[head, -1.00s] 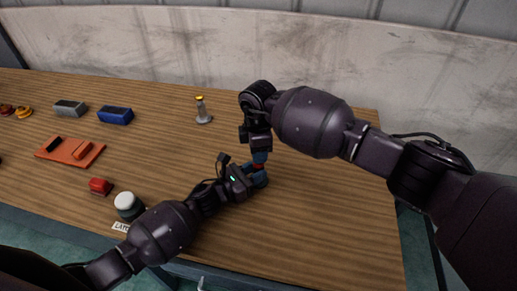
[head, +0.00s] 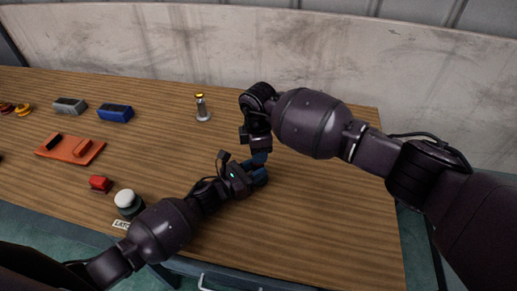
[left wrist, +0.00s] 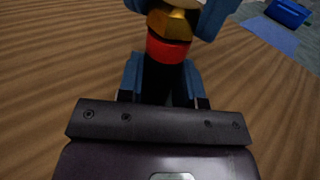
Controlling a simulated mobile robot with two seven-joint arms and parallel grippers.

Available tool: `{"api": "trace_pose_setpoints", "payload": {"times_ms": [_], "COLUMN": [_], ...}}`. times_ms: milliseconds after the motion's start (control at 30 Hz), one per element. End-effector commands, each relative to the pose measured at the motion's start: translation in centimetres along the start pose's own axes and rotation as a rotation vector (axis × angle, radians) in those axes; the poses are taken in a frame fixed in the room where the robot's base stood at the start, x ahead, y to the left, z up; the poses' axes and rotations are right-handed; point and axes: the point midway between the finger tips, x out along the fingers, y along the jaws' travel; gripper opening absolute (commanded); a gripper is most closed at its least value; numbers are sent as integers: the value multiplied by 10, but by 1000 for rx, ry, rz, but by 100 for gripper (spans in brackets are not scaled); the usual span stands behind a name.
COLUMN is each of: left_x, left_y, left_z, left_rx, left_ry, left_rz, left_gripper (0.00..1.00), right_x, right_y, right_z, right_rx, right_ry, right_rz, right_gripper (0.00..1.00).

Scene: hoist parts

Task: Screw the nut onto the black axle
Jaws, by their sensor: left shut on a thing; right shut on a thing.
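The black axle (left wrist: 160,84) stands between my left gripper's blue fingers in the left wrist view, with a red band (left wrist: 168,50) near its top. My left gripper (head: 260,177) is shut on it low over the table. The gold nut (left wrist: 172,24) sits in line directly above the red band; the threads are hidden. My right gripper (head: 260,158) comes down from above and is shut on the nut, its blue fingers at the top of the left wrist view. In the head view the fingers hide the nut and axle.
A grey stand with a yellow top (head: 202,108) is behind the grippers. The table's right side is clear.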

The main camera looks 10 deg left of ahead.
Motion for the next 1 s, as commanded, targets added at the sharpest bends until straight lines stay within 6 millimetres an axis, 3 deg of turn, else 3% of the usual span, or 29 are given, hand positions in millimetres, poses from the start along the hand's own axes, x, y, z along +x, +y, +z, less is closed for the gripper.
{"api": "trace_pose_setpoints", "payload": {"times_ms": [167,533,933,967,1000], "left_x": [0,0,0,0,0], "left_y": [0,0,0,0,0], "left_z": [0,0,-1,-1,-1], "left_rx": [0,0,0,0,0], "left_ry": [1,1,1,1,1], "left_rz": [0,0,0,0,0], "left_gripper": [0,0,0,0,0], "right_x": [0,0,0,0,0], "right_y": [0,0,0,0,0], "right_z": [0,0,0,0,0], "right_rx": [86,513,568,568,567], "right_ry": [0,1,1,1,1], "right_rz": [0,1,1,1,1], "right_gripper": [10,10,10,35,42]}}
